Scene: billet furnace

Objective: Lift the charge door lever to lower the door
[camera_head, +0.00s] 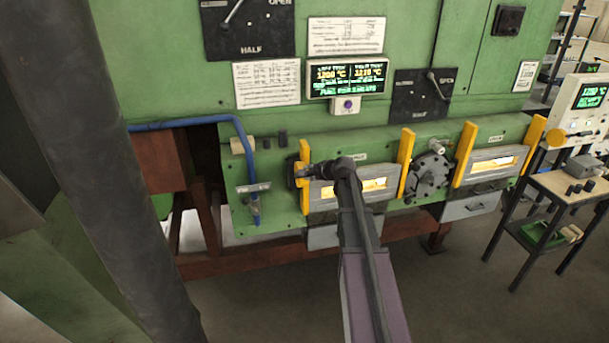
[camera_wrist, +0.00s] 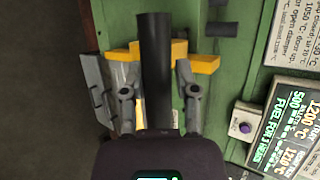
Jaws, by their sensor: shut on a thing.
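The charge door (camera_head: 325,205) is a grey panel with a bright glowing slot, between two yellow uprights on the green furnace front. My arm crosses in front of it and hides part of it. My gripper (camera_head: 312,171) is at the upper left of this door, beside the left yellow upright. In the wrist view my gripper (camera_wrist: 158,95) is shut on a black cylindrical grip, the lever handle (camera_wrist: 155,45), which sticks out between the two fingers. The rest of the lever is hidden behind the gripper.
A second door (camera_head: 490,168) with a glowing slot is to the right, past a dark round flange (camera_head: 428,177). A blue pipe (camera_head: 190,122) runs at the left. A display (camera_head: 347,78) hangs above. A small table (camera_head: 565,187) stands at the right.

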